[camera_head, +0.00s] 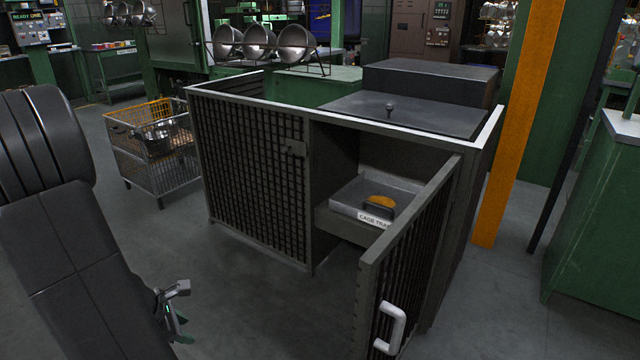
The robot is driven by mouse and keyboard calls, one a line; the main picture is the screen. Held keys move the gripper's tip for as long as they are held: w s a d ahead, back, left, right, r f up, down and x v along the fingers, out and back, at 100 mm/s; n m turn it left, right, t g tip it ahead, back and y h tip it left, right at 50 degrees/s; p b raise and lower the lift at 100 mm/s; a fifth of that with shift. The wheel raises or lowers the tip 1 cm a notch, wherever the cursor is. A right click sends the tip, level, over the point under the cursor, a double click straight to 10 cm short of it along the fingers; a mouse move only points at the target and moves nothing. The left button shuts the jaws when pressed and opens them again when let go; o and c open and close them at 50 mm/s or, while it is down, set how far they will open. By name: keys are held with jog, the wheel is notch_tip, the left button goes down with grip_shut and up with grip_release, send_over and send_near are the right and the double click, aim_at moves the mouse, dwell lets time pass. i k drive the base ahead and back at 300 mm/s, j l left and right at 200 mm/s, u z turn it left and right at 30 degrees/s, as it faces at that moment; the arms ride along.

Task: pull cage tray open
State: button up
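The cage tray (345,207) is a grey shallow tray with a white label on its front, partly reading "CAGE TRA". It sits inside the dark mesh cage (250,165), in the right-hand bay behind the open door. A dark handle (377,210) stands at its front, with an orange-yellow item (384,201) behind it. The cage door (415,255) is swung outward, with a white handle (391,328) low on it, and hides the tray's right front. My gripper (180,312) is at the lower left, in front of the cage and well apart from the tray. Its finger opening is unclear.
A wire basket cart (155,150) with metal pots stands left of the cage. An orange post (515,130) and a green cabinet (595,210) stand to the right. The floor (260,310) between my gripper and the door is clear.

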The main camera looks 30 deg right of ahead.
aim_at(371, 198)
jog(key=i+j+z, duration=0.1)
jog(key=i, duration=0.4)
jog(key=i+j, duration=0.1)
jog(key=i, duration=0.4)
jog(key=i+l+z, duration=0.15)
jog(key=z, duration=0.3)
jog(key=i+z, duration=0.3)
jog(key=z, duration=0.15)
jog(key=i+z, duration=0.25)
jog(key=z, duration=0.15)
jog(key=i+z, duration=0.25)
jog(key=z, duration=0.2)
jog(key=i+z, duration=0.4)
